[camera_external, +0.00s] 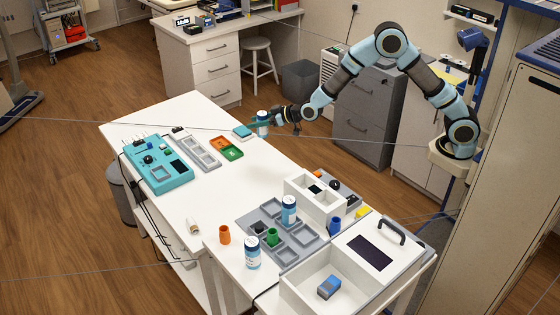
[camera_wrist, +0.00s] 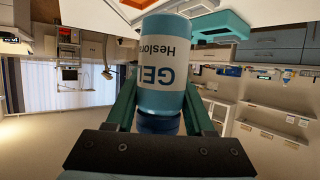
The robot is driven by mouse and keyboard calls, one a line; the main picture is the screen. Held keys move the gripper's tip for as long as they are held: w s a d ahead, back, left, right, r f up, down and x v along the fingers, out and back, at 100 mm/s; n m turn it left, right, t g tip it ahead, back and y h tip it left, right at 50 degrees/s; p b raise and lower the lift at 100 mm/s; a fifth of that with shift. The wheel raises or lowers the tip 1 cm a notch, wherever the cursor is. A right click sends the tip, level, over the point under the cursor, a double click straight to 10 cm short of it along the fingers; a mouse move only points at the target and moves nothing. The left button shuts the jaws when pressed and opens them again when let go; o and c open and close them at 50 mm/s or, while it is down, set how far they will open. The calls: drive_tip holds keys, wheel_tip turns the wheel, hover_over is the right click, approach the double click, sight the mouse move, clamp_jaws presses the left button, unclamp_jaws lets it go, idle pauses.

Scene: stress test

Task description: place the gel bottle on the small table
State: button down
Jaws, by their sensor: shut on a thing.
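The gel bottle (camera_external: 262,120), blue and white with GEL lettering, is between the fingers of my gripper (camera_external: 260,124), near the far edge of the long white table (camera_external: 205,190). In the wrist view the bottle (camera_wrist: 168,60) appears inverted with the picture, gripped between the two green fingers of my gripper (camera_wrist: 163,100). I cannot tell whether its base touches the table.
Similar bottles stand on a grey tray (camera_external: 289,211) and near the front (camera_external: 252,253). A white bin (camera_external: 310,285) is at the near end. The long table's middle is clear.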

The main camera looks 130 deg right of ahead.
drive_tip(key=w+a+r+n+t+y, duration=0.1)
drive_tip(key=w+a+r, duration=0.3)
drive_tip(key=w+a, duration=0.85)
drive_tip(key=w+a+r+n+t+y, duration=0.1)
drive_tip(key=w+a+r, duration=0.2)
drive_tip(key=w+a, duration=0.95)
drive_tip(key=a+n+t+y+p, duration=0.15)
drive_tip(key=a+p, duration=0.25)
drive_tip(key=a, duration=1.2)
drive_tip(key=shift+s+a+f+n+t+y+p, duration=0.3)
drive_tip(key=shift+s+a+f, duration=0.55)
drive_tip(key=shift+f, duration=0.95)
drive_tip(key=shift+s+a+f+n+t+y+p, duration=0.15)
drive_tip(key=shift+s+a+f+n+p, duration=0.35)
drive_tip(key=shift+s+f, duration=0.9)
drive_tip(key=shift+s+a+f+n+t+y+p, duration=0.2)
drive_tip(key=shift+s+a+f, duration=0.5)
drive_tip(key=shift+f, duration=1.5)
drive_tip(key=shift+w+a+f+b, duration=0.15)
drive_tip(key=shift+w+f+b, duration=0.05)
drive_tip(key=shift+f+b, duration=0.1)
drive_tip(key=shift+c, duration=1)
unclamp_jaws()
